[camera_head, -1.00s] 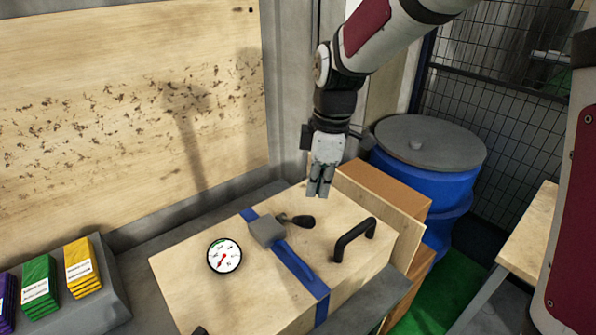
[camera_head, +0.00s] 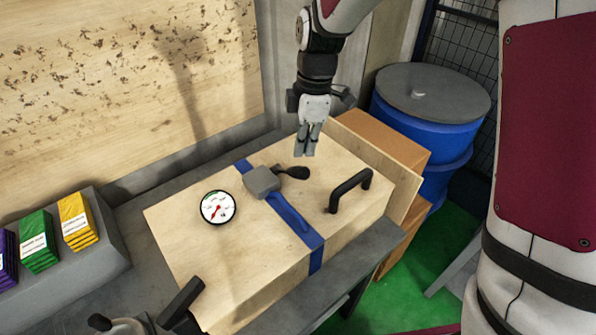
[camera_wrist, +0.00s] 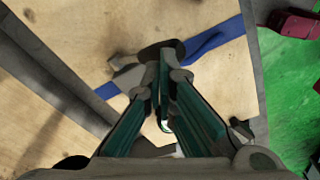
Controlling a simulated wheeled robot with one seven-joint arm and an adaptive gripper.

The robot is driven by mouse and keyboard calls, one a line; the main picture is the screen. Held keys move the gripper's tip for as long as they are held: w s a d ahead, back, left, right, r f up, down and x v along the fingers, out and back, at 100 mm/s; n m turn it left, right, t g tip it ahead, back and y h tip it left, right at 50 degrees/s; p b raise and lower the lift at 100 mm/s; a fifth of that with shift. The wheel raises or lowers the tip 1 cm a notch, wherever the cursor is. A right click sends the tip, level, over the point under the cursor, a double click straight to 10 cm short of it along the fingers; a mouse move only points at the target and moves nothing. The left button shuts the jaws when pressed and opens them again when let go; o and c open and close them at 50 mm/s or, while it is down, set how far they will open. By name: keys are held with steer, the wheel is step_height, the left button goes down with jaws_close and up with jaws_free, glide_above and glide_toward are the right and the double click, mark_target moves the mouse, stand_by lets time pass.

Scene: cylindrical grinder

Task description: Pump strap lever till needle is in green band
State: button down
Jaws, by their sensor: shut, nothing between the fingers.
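A wooden crate (camera_head: 190,245) is wrapped by a blue strap (camera_head: 292,214). On the strap sits a grey ratchet block (camera_head: 262,181) with a short lever ending in a black knob (camera_head: 297,173), which points right. A round white gauge (camera_head: 218,208) lies left of the strap; its red needle appears to point down-left, away from the green band at the dial's upper part. My gripper (camera_head: 304,152) is shut and empty, pointing down just above and behind the knob in the head view. In the wrist view the shut fingers (camera_wrist: 166,75) partly overlap the dark knob (camera_wrist: 160,49); contact cannot be told.
A black handle (camera_head: 351,190) stands on the crate right of the strap. Another black handle (camera_head: 182,302) shows at the front left. A blue drum (camera_head: 440,130) stands behind right. Coloured packs (camera_head: 75,222) sit on a grey ledge at left. The crate top around the gauge is clear.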

mark_target(302, 173)
steer(key=shift+a+f+b, duration=0.15)
steer(key=shift+f+b, duration=0.15)
steer(key=shift+f, duration=0.95)
steer(key=shift+a+f+b, duration=0.15)
steer(key=shift+f+b, duration=0.1)
steer(key=shift+f, duration=1)
steer(key=shift+f+b, duration=0.7)
steer(key=shift+f, duration=1.25)
steer(key=shift+r, duration=0.1)
steer(key=shift+d+r+p, duration=0.15)
steer(key=shift+d+r, duration=0.1)
steer(key=shift+d, duration=0.55)
steer(key=shift+d+r+p, duration=0.15)
steer(key=shift+d+r, duration=0.1)
steer(key=shift+d, duration=0.5)
step_height(302, 173, up, 12)
steer(key=d, duration=0.1)
